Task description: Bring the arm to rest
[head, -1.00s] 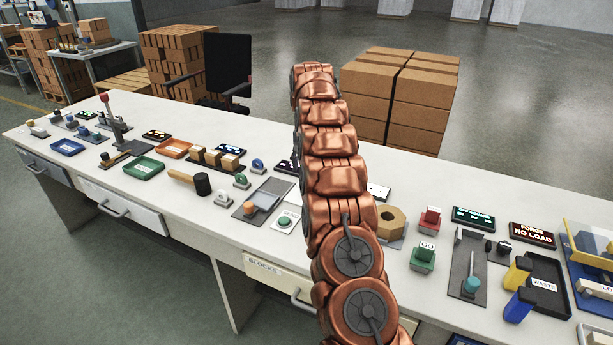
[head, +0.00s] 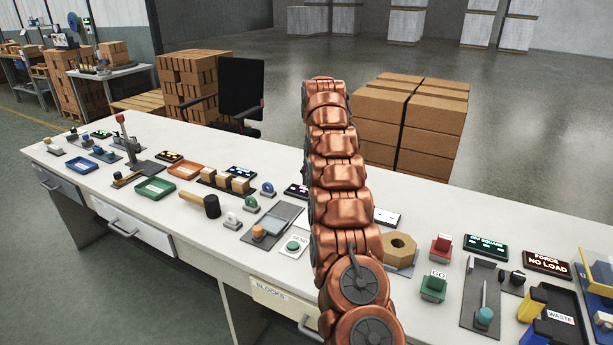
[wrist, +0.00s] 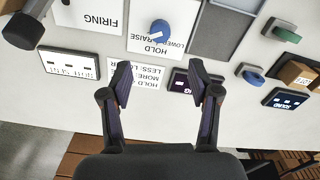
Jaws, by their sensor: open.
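My arm (head: 338,180) rises copper-coloured in the middle of the head view and reaches over the workbench (head: 150,215). Its far end is hidden behind its own links in that view. In the wrist view my gripper (wrist: 157,88) is open, with a wide gap between its two dark fingers and nothing between them. It is above the bench near its edge. A blue knob (wrist: 160,31) on a plate marked HOLD, LOWER and RAISE is just beyond the fingertips. The fingers overlap part of a white label plate in the picture; I cannot tell the height above it.
The bench holds a mallet (head: 203,203), a green tray (head: 155,189), an orange tray (head: 184,170), a hexagonal block (head: 400,247), a waste tray (head: 572,339) and several controls. A chair (head: 240,90) and stacked cartons (head: 428,128) stand behind it. Bare bench top shows between items.

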